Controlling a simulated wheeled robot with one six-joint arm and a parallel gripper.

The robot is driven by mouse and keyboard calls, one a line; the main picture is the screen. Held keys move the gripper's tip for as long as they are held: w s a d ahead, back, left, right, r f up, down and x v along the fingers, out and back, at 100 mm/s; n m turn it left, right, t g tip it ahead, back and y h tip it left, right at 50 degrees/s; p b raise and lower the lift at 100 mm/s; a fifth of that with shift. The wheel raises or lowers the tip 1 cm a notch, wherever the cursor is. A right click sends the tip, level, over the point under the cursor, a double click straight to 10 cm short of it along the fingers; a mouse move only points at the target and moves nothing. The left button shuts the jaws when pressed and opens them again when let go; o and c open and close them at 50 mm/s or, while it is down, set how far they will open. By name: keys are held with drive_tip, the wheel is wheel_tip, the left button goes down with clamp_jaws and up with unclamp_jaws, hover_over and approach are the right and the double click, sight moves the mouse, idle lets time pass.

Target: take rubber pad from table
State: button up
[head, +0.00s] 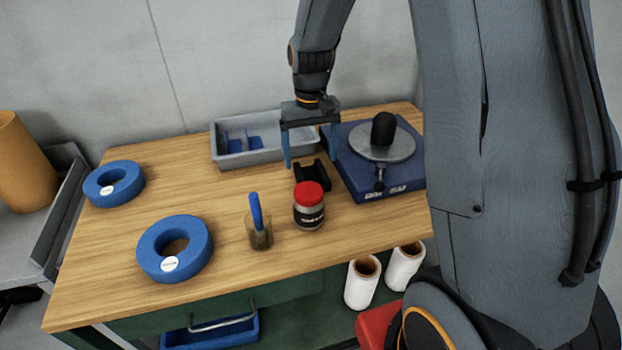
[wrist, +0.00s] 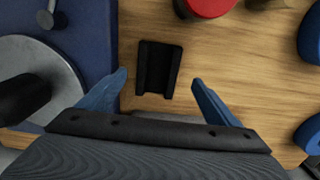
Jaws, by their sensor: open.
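The rubber pad (head: 312,174) looks like a small black block with raised sides and lies on the wooden table (head: 120,235), between the jar and the blue device. In the wrist view the pad (wrist: 158,68) lies flat on the wood, between and slightly ahead of my blue fingertips. My gripper (head: 312,160) is open and points down above the pad. In the wrist view my gripper (wrist: 160,77) has one finger on each side of the pad, with clear gaps and nothing held.
A blue device (head: 385,189) with a round metal plate stands close by the pad. A red-lidded jar (head: 308,212) stands in front of it. A grey tray (head: 233,157) is behind, a glass with a blue tool (head: 258,235) nearby. Two blue rings (head: 175,248) (head: 114,184) lie left.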

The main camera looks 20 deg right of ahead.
sight(312, 178)
drive_tip(key=shift+w+d+f+p, duration=0.15)
drive_tip(key=shift+f+p, duration=0.5)
drive_tip(key=shift+f, duration=1)
drive_tip(key=shift+w+d+f+p, duration=0.15)
drive_tip(key=shift+f+p, duration=0.45)
drive_tip(key=shift+f, duration=1.05)
drive_tip(key=c, duration=1.2)
